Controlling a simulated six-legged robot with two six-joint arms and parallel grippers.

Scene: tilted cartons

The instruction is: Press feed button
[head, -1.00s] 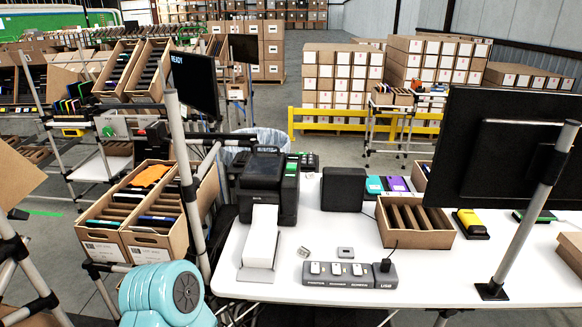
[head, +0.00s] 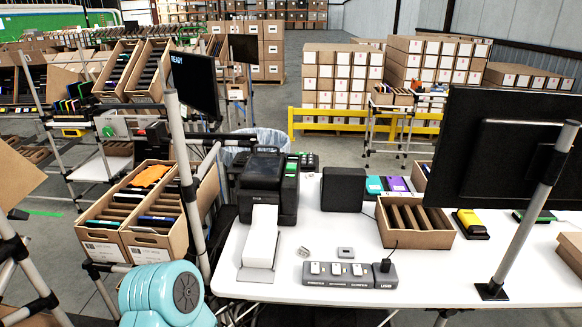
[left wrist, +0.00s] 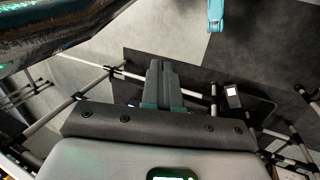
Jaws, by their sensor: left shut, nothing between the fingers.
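A black label printer (head: 262,175) stands on the left part of the white table in the head view, with a white label strip (head: 262,235) hanging from its front. A small green patch (head: 291,166) shows at its upper right side. I cannot make out a button marked feed. My left gripper (left wrist: 163,72) shows in the left wrist view, its two fingers together and empty, over the grey floor and apart from the printer. In the head view only a teal part of my left arm shows at the lower left. My right gripper is not in view.
The white table (head: 330,240) carries a grey switch strip (head: 345,274), a black box (head: 343,189) and a slotted carton (head: 413,222). A monitor reading READY (head: 195,82) hangs behind left. Tilted cartons (head: 150,215) stand left of the table, close to my arm.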

